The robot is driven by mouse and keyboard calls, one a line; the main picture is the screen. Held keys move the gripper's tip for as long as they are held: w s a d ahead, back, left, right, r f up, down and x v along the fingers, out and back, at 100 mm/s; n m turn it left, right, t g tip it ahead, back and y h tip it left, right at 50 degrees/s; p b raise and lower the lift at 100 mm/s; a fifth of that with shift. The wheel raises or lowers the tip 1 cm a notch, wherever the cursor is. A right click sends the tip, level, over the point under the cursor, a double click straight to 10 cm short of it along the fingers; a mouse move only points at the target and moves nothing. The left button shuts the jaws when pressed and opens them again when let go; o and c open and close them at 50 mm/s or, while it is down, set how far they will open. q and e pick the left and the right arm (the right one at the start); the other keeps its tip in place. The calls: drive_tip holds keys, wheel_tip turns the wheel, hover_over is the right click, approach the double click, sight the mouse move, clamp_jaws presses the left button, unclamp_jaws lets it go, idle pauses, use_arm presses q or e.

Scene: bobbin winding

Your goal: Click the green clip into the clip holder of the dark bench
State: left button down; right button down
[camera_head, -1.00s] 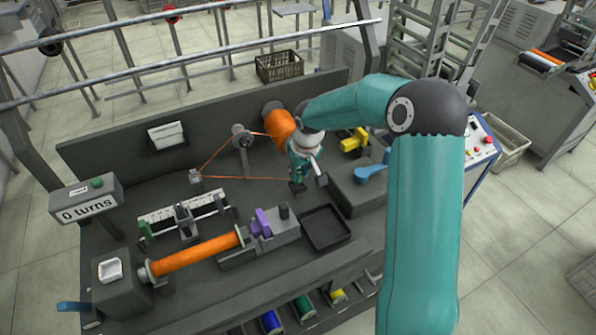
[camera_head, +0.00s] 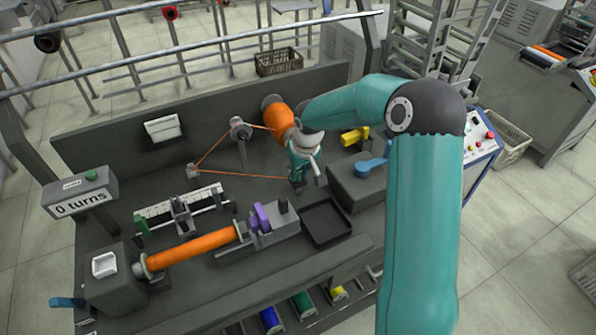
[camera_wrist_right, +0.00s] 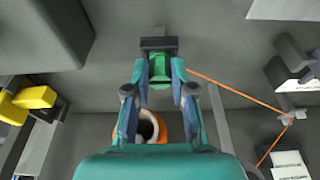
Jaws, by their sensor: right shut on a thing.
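My right gripper (camera_head: 298,184) reaches down over the right half of the dark bench (camera_head: 240,180). In the right wrist view the gripper (camera_wrist_right: 160,82) is shut on the small green clip (camera_wrist_right: 160,72). A dark block (camera_wrist_right: 158,44), which looks like the clip holder, is at the clip's far end. I cannot tell whether the clip is seated in it or only close to it. In the head view the clip is too small and covered to make out. An orange thread (camera_head: 250,177) runs from the left toward the gripper. My left gripper is not in view.
A black tray (camera_head: 326,222) lies in front of the gripper. A grey block with a blue scoop-like thing (camera_head: 372,167) and a yellow part (camera_head: 354,136) stand to the right. An orange bobbin (camera_head: 192,249) and purple part (camera_head: 260,217) are at front left.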

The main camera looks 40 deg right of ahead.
drive_tip(key=c, duration=0.9)
unclamp_jaws()
drive_tip(key=shift+r, duration=0.15)
